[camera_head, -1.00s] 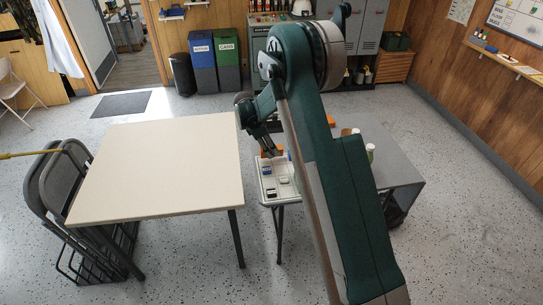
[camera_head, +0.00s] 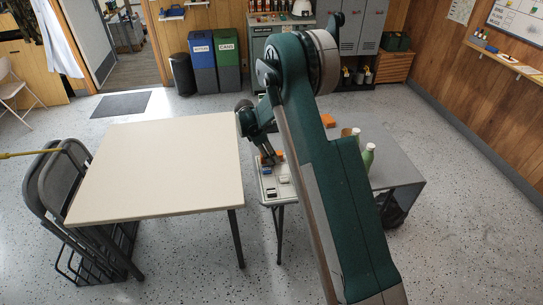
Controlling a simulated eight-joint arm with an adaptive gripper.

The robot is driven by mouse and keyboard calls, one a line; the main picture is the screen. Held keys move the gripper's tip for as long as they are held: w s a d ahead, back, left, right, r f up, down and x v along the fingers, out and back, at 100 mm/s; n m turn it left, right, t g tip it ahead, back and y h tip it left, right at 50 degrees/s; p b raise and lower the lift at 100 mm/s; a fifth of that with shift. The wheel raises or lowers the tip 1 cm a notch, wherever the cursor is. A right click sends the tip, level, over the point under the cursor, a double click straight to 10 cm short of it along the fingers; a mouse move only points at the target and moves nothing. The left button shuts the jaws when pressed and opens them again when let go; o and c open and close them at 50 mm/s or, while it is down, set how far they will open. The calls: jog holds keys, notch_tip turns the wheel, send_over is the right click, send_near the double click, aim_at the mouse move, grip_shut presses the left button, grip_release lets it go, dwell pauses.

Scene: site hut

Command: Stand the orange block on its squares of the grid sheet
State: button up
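My gripper (camera_head: 269,157) points down over the small pale surface left of the grey table, partly hidden by my own arm. A small orange patch (camera_head: 280,155) shows right beside its fingers; I cannot tell whether it is the orange block or whether the fingers touch it. Another orange thing (camera_head: 328,120) lies farther back on the grey table, partly behind my arm. A white sheet or tray (camera_head: 263,185) lies below the gripper with a few small blue, white and dark pieces on it. Grid squares are too small to make out. The finger opening is not clear.
Bottles with white caps (camera_head: 368,156) stand on the grey table (camera_head: 400,170), right of my arm. The large cream table (camera_head: 160,165) at left is bare. Folded chairs (camera_head: 45,190) lean at its left side.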

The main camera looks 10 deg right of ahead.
jog(key=shift+o, duration=0.2)
jog(key=p+v, duration=0.1)
jog(key=v, duration=1.1)
jog(key=shift+r, duration=0.15)
dwell(0.8)
jog(key=s+d+r+m+t+y, duration=0.15)
jog(key=s+d+r+m, duration=0.25)
jog(key=s+r, duration=0.8)
jog(key=s+d+r+m+t+y, duration=0.1)
jog(key=s+d+r+m+t, duration=0.2)
jog(key=s+r, duration=0.9)
jog(key=s+d+m+t+y, duration=0.2)
jog(key=s+m, duration=0.9)
jog(key=s, duration=1.7)
jog(key=shift+s+d+r+t, duration=0.25)
jog(key=shift+d+r+t, duration=0.1)
jog(key=shift+d, duration=0.15)
